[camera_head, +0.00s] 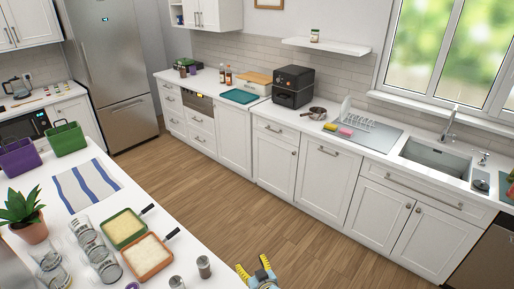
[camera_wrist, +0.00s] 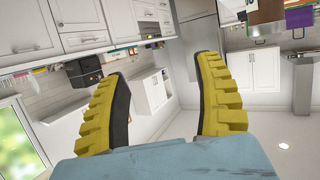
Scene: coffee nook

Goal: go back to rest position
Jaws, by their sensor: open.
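My gripper (camera_head: 256,272) shows at the bottom edge of the head view, with yellow ridged fingers and a blue-grey body. It is beside the right side of the white island counter, in front of the open wood floor. In the wrist view my gripper (camera_wrist: 163,92) has its two yellow fingers spread wide apart. Nothing is between the fingers. The wrist view is turned, with the kitchen cabinets and fridge seen beyond the fingers.
The island counter (camera_head: 90,207) holds glass jars (camera_head: 100,255), two food trays (camera_head: 146,258), small shakers (camera_head: 203,267), a potted plant (camera_head: 24,215) and a striped cloth (camera_head: 87,186). Wood floor (camera_head: 215,190) is clear between the island and the back counter, which carries an air fryer (camera_head: 292,86).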

